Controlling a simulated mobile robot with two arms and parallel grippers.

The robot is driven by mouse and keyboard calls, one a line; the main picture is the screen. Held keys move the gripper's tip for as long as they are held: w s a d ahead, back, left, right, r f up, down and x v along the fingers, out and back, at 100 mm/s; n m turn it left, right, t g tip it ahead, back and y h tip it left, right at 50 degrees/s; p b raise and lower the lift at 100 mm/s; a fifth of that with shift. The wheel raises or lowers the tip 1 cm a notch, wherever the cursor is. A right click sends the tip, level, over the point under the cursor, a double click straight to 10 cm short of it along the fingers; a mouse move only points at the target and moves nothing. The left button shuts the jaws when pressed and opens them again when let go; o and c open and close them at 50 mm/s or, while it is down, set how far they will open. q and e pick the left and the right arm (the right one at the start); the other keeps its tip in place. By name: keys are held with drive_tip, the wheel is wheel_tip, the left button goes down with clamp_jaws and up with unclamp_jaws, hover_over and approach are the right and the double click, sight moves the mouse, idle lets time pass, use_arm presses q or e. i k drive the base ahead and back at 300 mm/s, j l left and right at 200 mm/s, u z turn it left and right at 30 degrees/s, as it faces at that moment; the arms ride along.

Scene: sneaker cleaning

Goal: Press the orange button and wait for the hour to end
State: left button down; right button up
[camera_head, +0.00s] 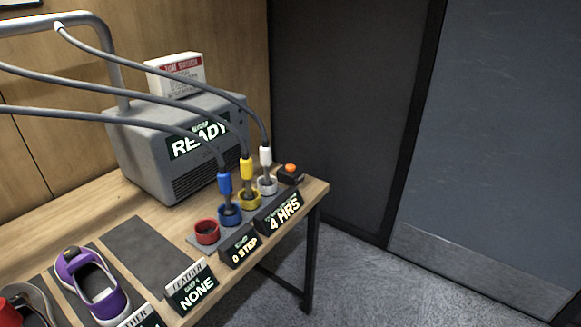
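The orange button (291,168) sits on a small dark box (291,177) at the right end of the wooden table. It is next to the white-handled tool (266,158), which stands in a white cup (267,185). A black sign (281,213) in front of it reads "4 HRS". The grey machine (165,160) behind has a display (198,136) reading "READY". Neither of my grippers is in view.
A blue tool (225,184) and a yellow tool (246,170) stand in cups, beside a red cup (207,232). Signs read "0 STEP" (241,246) and "NONE" (193,289). A purple shoe (92,285) lies front left. Floor (360,275) right of the table is clear.

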sight(289, 168)
drive_tip(key=i+l+u, duration=0.1)
drive_tip(key=l, duration=0.3)
drive_tip(key=i+l+u, duration=0.1)
drive_tip(key=i+l, duration=0.25)
drive_tip(key=i+l+u, duration=0.1)
drive_tip(key=l, duration=0.35)
drive_tip(key=i+l+u, duration=0.1)
drive_tip(key=i+l, duration=0.15)
drive_tip(key=l, duration=0.15)
drive_tip(key=i+l+u, duration=0.1)
drive_tip(key=l, duration=0.35)
drive_tip(key=i+l, duration=0.2)
drive_tip(key=l, duration=0.25)
drive_tip(key=i+l+u, duration=0.15)
drive_tip(key=l, duration=0.3)
drive_tip(key=i+l+u, duration=0.1)
drive_tip(key=l, duration=0.4)
drive_tip(key=i+j, duration=0.05)
